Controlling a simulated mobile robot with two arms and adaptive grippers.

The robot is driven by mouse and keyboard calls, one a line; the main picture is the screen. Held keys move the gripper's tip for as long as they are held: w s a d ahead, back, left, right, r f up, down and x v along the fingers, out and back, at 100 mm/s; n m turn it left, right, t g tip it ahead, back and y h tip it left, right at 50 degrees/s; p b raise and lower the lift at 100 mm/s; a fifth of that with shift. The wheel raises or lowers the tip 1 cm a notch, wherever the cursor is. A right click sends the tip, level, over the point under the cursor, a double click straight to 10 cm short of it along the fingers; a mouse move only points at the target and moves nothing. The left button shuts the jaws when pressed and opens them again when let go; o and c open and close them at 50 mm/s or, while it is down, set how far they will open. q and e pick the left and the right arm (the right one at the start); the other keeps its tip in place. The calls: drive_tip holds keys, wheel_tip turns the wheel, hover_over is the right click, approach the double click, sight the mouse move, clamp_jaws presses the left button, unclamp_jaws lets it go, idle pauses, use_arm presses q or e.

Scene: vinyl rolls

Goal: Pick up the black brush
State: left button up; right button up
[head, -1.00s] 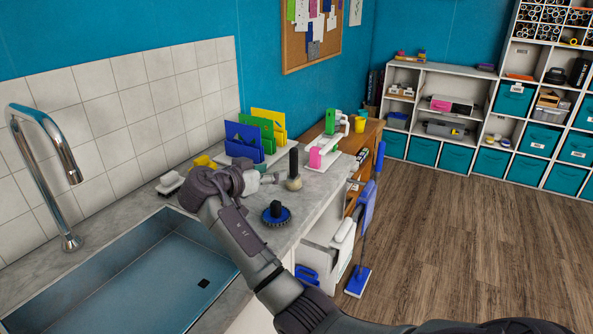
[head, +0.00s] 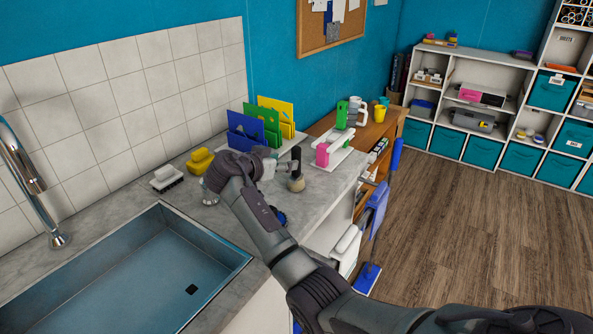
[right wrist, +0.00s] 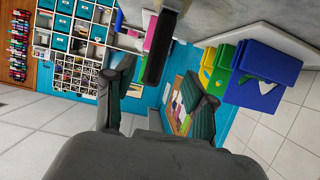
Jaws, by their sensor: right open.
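The black brush (head: 296,168) stands upright on the grey counter, with a black handle and a pale beige lower part. In the right wrist view its black handle (right wrist: 158,50) reaches in from the top edge, and its end lies between the two finger directions. My right gripper (head: 280,168) is open beside the brush, on its left in the head view; its spread fingers (right wrist: 165,82) show in the right wrist view. I cannot tell whether a finger touches the handle. My left gripper is not in view.
A blue round brush (head: 281,217) is mostly hidden behind my right arm. Blue, green and yellow holders (head: 262,127) stand behind the gripper. A yellow block (head: 200,161) and a white brush (head: 166,178) lie left. The sink (head: 160,262) is in front. A white rack (head: 335,150) stands right.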

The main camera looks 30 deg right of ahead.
sight(294, 158)
drive_tip(key=x, duration=0.2)
drive_tip(key=p+x, duration=0.1)
drive_tip(key=x, duration=0.3)
drive_tip(key=shift+s+d+r+p, duration=0.2)
drive_tip(key=shift+s+r+p, duration=0.1)
drive_tip(key=shift+p, duration=0.1)
drive_tip(key=shift+w+d+f, duration=0.25)
drive_tip(key=shift+d, duration=0.1)
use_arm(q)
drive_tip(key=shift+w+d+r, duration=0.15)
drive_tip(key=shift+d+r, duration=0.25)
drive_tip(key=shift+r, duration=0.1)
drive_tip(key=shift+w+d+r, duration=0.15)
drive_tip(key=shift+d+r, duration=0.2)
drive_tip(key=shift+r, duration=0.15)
use_arm(e)
drive_tip(key=shift+a, duration=0.1)
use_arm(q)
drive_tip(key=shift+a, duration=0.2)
use_arm(e)
clamp_jaws()
